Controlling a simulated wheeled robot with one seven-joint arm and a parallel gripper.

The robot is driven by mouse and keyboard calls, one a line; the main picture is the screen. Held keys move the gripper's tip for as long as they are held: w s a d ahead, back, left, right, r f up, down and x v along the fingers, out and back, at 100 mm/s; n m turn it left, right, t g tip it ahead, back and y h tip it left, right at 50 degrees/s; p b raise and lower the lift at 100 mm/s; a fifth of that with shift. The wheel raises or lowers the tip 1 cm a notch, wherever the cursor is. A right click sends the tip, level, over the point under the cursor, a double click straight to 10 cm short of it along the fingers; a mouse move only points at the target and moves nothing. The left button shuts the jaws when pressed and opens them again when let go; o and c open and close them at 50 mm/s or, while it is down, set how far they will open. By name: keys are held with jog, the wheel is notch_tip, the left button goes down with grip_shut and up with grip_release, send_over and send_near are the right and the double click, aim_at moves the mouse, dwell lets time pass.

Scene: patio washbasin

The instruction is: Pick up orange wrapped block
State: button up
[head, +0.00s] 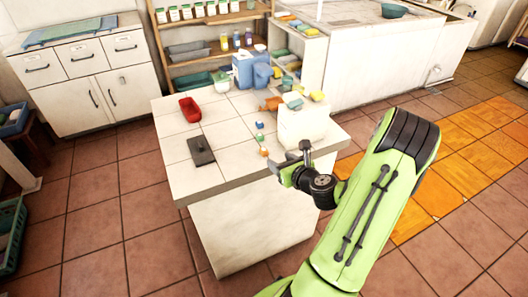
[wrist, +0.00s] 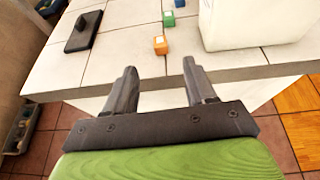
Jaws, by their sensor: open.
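The orange wrapped block (wrist: 161,45) lies on the tiled counter near its front edge, with a pale patch on it. In the head view the orange block (head: 263,152) shows small, just up and left of my gripper (head: 290,170). In the wrist view my gripper (wrist: 160,82) is open and empty. Its two fingers point toward the counter edge, and the orange block lies beyond the fingertips, between their lines. The fingers do not touch it.
A green block (wrist: 169,19) and a blue block (wrist: 180,3) lie behind the orange one. A white container (wrist: 255,25) stands close on the right. A dark flat tool with a handle (wrist: 83,30) lies left. A red tray (head: 190,110) sits farther back. Bare tiles lie between.

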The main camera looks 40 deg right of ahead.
aim_at(265, 151)
jog(key=b+x, duration=0.1)
jog(key=x, duration=1)
jog(key=shift+f, duration=0.2)
grip_shut()
jog(key=shift+r, duration=0.1)
